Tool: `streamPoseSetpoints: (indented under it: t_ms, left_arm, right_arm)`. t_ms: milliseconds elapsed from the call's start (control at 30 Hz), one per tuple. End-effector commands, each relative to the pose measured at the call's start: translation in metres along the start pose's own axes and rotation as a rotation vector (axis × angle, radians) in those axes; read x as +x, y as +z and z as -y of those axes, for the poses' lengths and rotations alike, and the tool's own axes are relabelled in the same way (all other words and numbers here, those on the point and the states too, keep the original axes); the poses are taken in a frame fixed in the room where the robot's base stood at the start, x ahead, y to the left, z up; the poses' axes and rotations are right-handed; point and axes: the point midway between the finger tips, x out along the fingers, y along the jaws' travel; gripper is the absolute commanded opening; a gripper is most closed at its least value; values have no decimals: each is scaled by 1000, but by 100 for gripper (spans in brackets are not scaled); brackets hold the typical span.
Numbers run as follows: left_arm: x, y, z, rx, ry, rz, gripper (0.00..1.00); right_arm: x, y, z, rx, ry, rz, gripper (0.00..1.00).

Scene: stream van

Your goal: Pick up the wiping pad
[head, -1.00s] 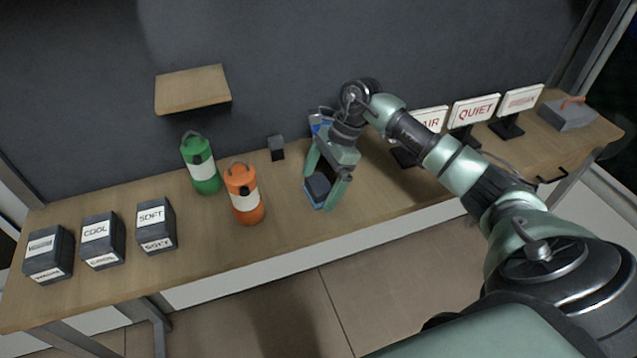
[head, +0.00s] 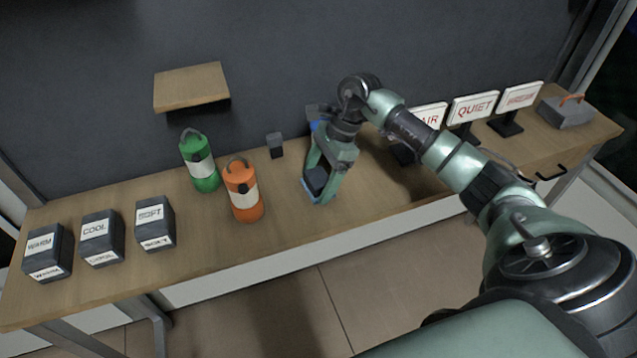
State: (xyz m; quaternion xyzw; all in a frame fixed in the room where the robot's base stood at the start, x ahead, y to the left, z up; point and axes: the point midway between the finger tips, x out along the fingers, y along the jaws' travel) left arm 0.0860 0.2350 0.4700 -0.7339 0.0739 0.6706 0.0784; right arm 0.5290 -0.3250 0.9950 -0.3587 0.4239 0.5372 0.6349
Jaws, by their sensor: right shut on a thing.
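The wiping pad (head: 308,190) shows as a small dark block on a blue base, on or just above the wooden bench near its front edge. Whether it touches the bench I cannot tell. My right gripper (head: 318,186) points down over it and is shut on its dark upper part, with one finger on each side. The fingers hide part of the pad. My left gripper is not in view.
Labelled dark boxes (head: 102,240) stand far left. Signs (head: 474,108) and a grey, orange-handled block (head: 567,112) stand right.

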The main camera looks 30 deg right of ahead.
Motion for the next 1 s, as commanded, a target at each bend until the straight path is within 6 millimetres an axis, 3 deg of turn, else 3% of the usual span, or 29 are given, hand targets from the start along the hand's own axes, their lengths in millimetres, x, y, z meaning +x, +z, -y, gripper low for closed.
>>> streamPoseSetpoints:
  t_ms: [167,600,800,1000]
  left_arm:
    - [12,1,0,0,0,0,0]
    - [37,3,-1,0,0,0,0]
    - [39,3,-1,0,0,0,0]
    - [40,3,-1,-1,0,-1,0]
  right_arm:
    - [-27,11,1,-3,-6,-1,36]
    - [-140,58,1,-2,-5,1,36]
    - [-167,70,0,-1,-1,0,36]
    - [-175,73,0,-1,0,-1,36]
